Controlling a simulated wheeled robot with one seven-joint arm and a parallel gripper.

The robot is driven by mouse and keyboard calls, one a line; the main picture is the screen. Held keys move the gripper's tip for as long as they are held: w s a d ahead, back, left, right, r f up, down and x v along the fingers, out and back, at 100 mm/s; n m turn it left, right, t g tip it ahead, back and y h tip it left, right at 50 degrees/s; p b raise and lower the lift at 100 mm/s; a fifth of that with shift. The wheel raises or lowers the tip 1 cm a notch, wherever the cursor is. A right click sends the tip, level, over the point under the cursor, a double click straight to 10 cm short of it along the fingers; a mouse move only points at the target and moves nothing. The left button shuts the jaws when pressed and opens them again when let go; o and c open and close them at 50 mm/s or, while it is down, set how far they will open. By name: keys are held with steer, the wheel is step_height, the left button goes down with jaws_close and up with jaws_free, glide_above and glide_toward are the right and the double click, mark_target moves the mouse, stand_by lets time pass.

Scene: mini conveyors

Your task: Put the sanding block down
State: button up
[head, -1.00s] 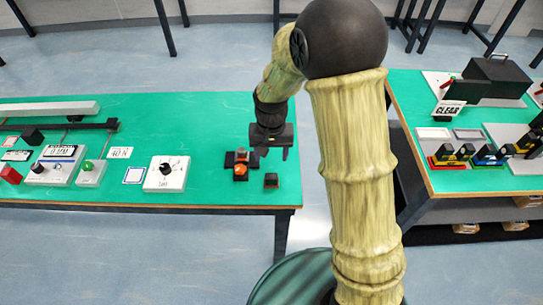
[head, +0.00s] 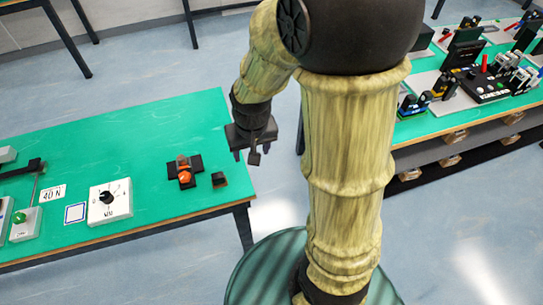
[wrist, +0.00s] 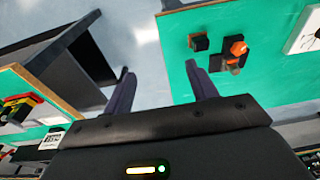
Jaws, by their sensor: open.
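The sanding block looks to be the small dark block with a brownish face (head: 219,180). It lies on the green table top near its right end, and it also shows in the wrist view (wrist: 198,42). My gripper (head: 252,153) is open, with nothing between its fingers. In the head view it hangs at the table's right end, up and to the right of the block. In the wrist view the two fingertips (wrist: 160,72) are apart over the floor, and the block is beyond the right finger, untouched.
A black fixture with an orange part (head: 185,172) stands just left of the block. A white box with a black knob (head: 109,203) and a "40 N" card (head: 53,193) are further left. Another green table (head: 430,122) with several devices is at right. Floor lies between the tables.

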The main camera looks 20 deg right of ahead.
steer(key=s+d+r, duration=0.1)
steer(key=s+d, duration=0.2)
steer(key=s, duration=0.2)
steer(key=shift+s+d+r+t, duration=0.2)
steer(key=shift+d+r+t, duration=0.05)
steer(key=shift+d+t, duration=0.15)
steer(key=shift+r, duration=0.1)
steer(key=w+p+v, duration=0.1)
steer(key=p+v, duration=0.7)
steer(key=shift+w+r, duration=0.15)
steer(key=shift+w, duration=0.3)
steer(key=shift+w, duration=0.1)
steer(key=shift+s+a, duration=0.1)
steer(key=shift+s, duration=0.1)
